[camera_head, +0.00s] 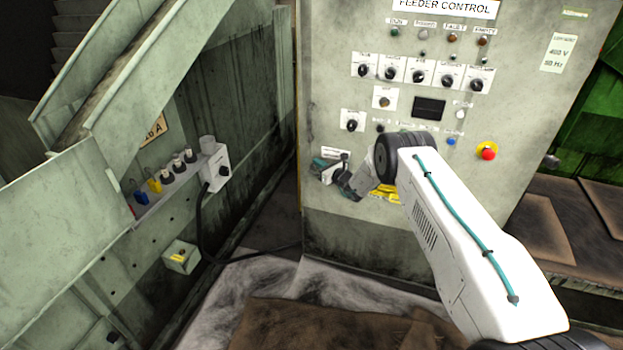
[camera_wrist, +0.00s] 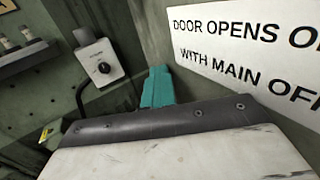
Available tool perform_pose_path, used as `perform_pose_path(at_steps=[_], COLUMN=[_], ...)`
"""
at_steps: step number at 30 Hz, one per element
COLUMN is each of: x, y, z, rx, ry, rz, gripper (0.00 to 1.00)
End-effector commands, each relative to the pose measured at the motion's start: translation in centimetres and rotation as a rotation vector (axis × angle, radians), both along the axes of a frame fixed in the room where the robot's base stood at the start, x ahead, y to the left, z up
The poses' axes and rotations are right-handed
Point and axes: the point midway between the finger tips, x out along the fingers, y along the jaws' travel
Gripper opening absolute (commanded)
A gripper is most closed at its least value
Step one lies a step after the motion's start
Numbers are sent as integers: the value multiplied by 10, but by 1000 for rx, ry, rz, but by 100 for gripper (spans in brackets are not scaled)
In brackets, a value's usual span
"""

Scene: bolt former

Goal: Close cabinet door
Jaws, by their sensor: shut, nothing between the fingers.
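The cabinet front (camera_head: 330,225) is a grey-green panel headed FEEDER CONTROL, with switches and lamps on it. I cannot tell from these views whether its door is fully closed. My gripper (camera_head: 318,165) is at the panel's lower left, beside a small white label, with my wrist partly covering the panel. In the wrist view, the teal fingertips (camera_wrist: 158,88) show together, shut and empty. The door label (camera_wrist: 250,45), reading "DOOR OPENS" and "WITH MAIN OFF" in part, is close on the right. Contact between fingers and panel cannot be made out.
A switch box (camera_head: 216,166) with a black cable stands at left, beside a shelf (camera_head: 160,195) of coloured plugs. A small box (camera_head: 182,256) with a yellow mark is below. A red button (camera_head: 488,153) is at the panel's right. Dirty sheeting (camera_head: 270,290) covers the floor.

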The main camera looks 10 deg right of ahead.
Motion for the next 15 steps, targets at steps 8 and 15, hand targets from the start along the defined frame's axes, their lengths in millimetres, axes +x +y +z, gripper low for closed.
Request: perform_pose_path(at_steps=[8, 15], x=[-50, -92], y=[37, 50], z=[-2, -4], rx=[2, 0], ry=[6, 6], rz=[17, 9], gripper=[0, 0])
